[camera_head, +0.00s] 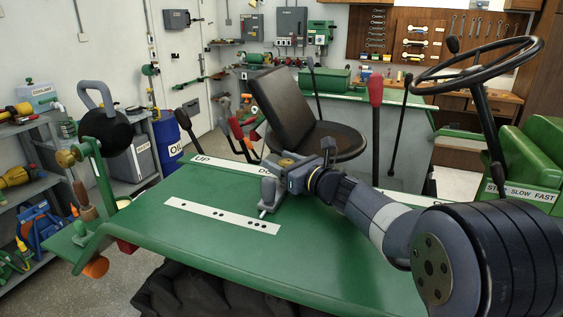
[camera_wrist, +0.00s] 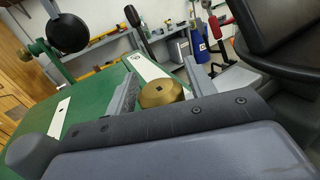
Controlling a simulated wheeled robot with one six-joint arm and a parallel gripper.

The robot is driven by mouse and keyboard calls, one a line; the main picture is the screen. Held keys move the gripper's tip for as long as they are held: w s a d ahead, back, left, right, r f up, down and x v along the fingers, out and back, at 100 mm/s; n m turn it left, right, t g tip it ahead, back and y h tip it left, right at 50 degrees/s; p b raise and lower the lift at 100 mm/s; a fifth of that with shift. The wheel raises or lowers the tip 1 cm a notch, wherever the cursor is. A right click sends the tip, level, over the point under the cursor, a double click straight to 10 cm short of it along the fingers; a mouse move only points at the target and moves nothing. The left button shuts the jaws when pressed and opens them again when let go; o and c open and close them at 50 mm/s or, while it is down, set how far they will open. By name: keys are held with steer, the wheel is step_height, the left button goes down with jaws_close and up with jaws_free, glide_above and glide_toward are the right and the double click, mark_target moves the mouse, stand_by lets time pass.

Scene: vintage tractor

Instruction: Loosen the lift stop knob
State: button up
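A faceted brass knob (camera_wrist: 160,93) with a dark square centre sits between the two fingers of my gripper (camera_wrist: 163,80) in the wrist view. The left finger is right beside it; a narrow gap shows at the right finger, so my gripper looks open around the knob. Contact on the left side is hard to judge. In the head view my gripper (camera_head: 277,183) is low over the green panel (camera_head: 200,232), and the brass knob (camera_head: 287,162) shows just behind it. The white UP/DOWN label strip (camera_head: 203,161) is partly hidden by my gripper.
A black seat (camera_head: 285,107) stands just behind my gripper. A red-handled lever (camera_head: 376,90) and the steering wheel (camera_head: 478,58) rise to the right. A white slotted plate (camera_head: 222,215) lies in front.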

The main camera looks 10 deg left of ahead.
steer(key=c, duration=0.8)
steer(key=shift+n+g+p, duration=0.3)
steer(key=shift+g+p, duration=0.05)
steer(key=shift+g, duration=0.05)
steer(key=n+g+y+p, duration=0.1)
steer(key=g, duration=0.1)
steer(key=n+g+y+p, duration=0.1)
steer(key=n+g+p, duration=0.1)
steer(key=shift+s+r+g, duration=0.15)
steer(key=shift+g, duration=0.15)
steer(key=n+g+p, duration=0.1)
steer(key=g, duration=0.1)
steer(key=n+g+p, duration=0.1)
steer(key=g, duration=0.1)
steer(key=n+g+y+p, duration=0.1)
steer(key=n, duration=0.1)
steer(key=shift+s+a+g+p, duration=0.1)
steer(key=shift+s+g+p, duration=0.2)
steer(key=shift+s+g, duration=0.1)
steer(key=shift+f+g, duration=0.2)
steer(key=shift+g, duration=0.1)
steer(key=o, duration=1)
